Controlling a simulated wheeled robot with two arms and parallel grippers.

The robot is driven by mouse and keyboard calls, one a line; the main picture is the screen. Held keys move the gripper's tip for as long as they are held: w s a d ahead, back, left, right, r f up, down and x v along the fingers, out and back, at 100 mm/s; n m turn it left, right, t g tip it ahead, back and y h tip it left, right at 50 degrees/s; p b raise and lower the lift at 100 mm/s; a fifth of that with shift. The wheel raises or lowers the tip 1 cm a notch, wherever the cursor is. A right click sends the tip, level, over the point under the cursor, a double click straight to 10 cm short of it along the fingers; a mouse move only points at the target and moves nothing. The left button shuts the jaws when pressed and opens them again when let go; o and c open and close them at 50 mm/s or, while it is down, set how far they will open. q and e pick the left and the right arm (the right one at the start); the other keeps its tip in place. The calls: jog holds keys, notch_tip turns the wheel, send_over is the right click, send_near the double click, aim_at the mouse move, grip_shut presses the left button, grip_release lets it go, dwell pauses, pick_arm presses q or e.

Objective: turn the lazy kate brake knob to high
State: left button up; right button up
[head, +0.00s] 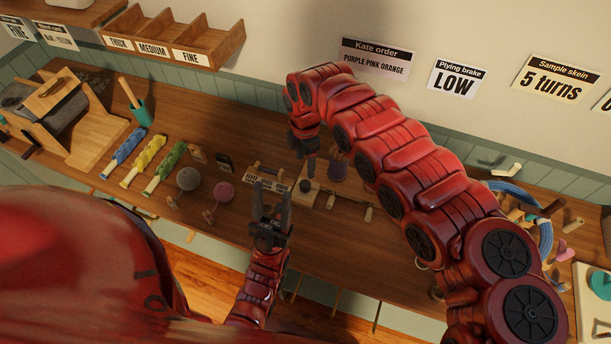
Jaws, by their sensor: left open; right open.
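What looks like the lazy kate (348,201), a wooden frame with pegs, stands on the workbench at the picture's centre. A purple bobbin (338,171) is on or just behind it. I cannot make out the brake knob; it may be hidden by my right gripper or too small to tell. My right gripper (304,163) points down from above, just over the left end of the frame, open. Contact cannot be told. My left gripper (271,192) is open and empty, left of the frame, in front of a small labelled box (268,176).
A wall card reads "Plying brake LOW" (455,81). A drum carder (75,120) stands far left. A blue ring (541,216) is at right.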

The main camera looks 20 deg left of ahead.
aim_at(305, 183)
notch_tip(305, 183, down, 8)
jog(key=shift+s+a+f+p, duration=0.1)
jog(key=shift+a+f+p, duration=0.1)
jog(key=shift+p, duration=0.2)
jog(key=shift+d+f, duration=0.15)
jog(key=shift+f, duration=0.65)
grip_shut()
